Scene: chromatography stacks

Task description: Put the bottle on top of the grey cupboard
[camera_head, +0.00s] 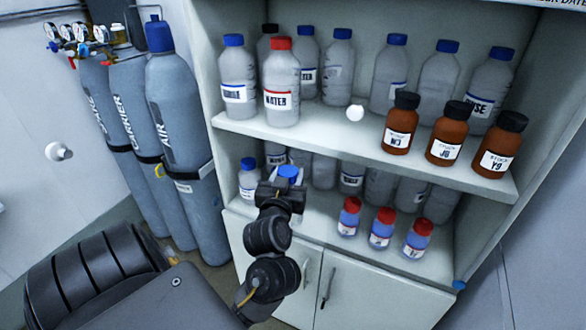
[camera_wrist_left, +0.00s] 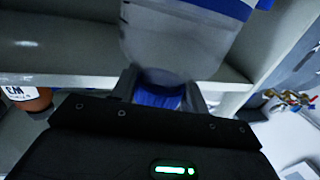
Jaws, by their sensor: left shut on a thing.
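My left gripper (camera_head: 286,184) is shut on a bottle with a blue cap (camera_head: 288,172), at the front of the lower shelf opening in the head view. In the left wrist view the gripper's fingers (camera_wrist_left: 160,95) close on both sides of the blue cap, and the clear bottle body (camera_wrist_left: 170,45) with a blue label band extends beyond. My arm hides most of the bottle in the head view; I cannot tell whether it touches the shelf. A pale grey shelf cabinet (camera_head: 245,215) with lower doors fills the middle; I cannot tell if it is the grey cupboard. My right gripper is not in view.
The upper shelf (camera_head: 330,125) holds several clear bottles and, at the right, brown bottles (camera_head: 445,133). Small red-capped bottles (camera_head: 382,228) stand on the lower shelf, right of my gripper. Gas cylinders (camera_head: 180,120) stand left of the cabinet.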

